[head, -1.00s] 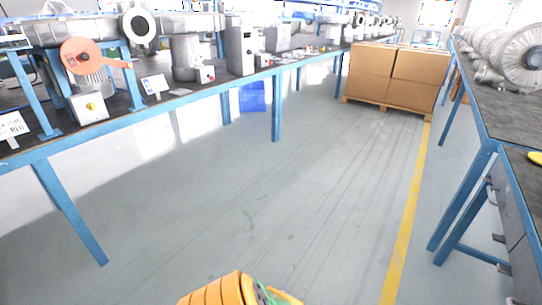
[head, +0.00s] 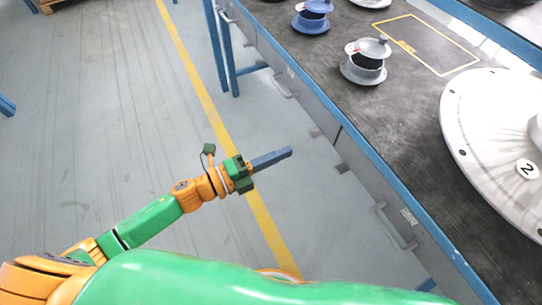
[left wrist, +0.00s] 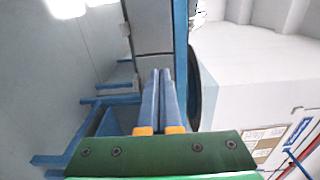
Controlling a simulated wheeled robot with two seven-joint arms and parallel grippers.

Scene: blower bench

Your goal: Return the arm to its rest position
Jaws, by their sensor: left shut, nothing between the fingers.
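My left arm comes in from the left in the head view, in green and orange links. My left gripper (head: 285,154) is out over the grey floor, to the left of the workbench edge. Its two blue-grey fingers lie together, shut and empty. In the left wrist view the shut fingers (left wrist: 164,75) point away from the green mount, with nothing between them. A large green part of my own body fills the bottom of the head view. My right gripper does not show.
A dark-topped workbench (head: 400,125) with a blue frame and drawers runs along the right. On it stand a grey flanged part (head: 364,65), a blue flanged part (head: 312,18) and a large grey disc (head: 490,130) marked 2. The floor (head: 110,110) at left is clear.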

